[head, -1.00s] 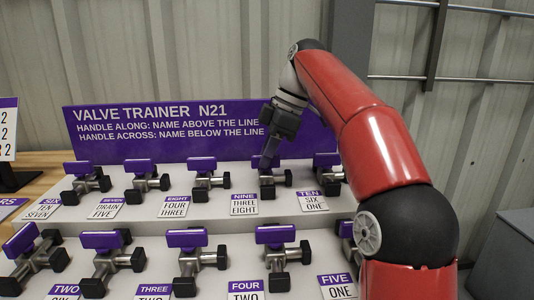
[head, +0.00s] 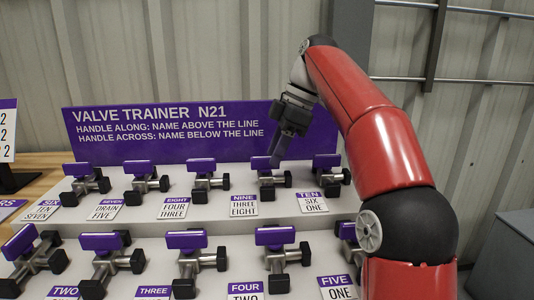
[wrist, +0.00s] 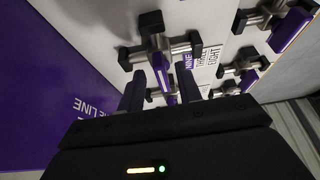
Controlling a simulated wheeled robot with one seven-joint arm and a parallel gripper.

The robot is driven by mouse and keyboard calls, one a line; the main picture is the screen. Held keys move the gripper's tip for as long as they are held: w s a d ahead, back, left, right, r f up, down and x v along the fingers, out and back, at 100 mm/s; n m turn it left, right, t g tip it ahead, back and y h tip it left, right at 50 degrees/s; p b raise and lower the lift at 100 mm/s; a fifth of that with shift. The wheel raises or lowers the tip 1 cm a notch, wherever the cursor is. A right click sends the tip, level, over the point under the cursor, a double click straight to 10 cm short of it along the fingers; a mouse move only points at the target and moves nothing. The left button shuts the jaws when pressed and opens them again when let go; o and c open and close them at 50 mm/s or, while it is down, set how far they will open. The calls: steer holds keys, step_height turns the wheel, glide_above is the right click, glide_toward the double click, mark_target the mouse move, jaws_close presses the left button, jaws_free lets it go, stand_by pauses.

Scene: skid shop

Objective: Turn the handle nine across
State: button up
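Valve nine has a purple handle (head: 262,163) in the back row, up and right of its NINE label (head: 243,205). The handle runs roughly left to right in the head view, like its neighbours' handles. My gripper (head: 276,160) is just above and at the right end of it, partly hiding it. In the wrist view the two dark fingers of my gripper (wrist: 160,92) are apart, and the purple handle (wrist: 163,78) shows in the gap beyond them. Contact between fingers and handle cannot be made out.
Valve eight (head: 205,180) stands to the left and valve ten (head: 328,170) close to the right. A second row of valves is in front, lower down. The purple sign board (head: 180,130) stands just behind. A grey box (head: 508,255) is at far right.

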mark_target(321, 155)
steer(key=d, duration=1)
steer(key=shift+w+d, duration=0.1)
steer(key=shift+d, duration=0.1)
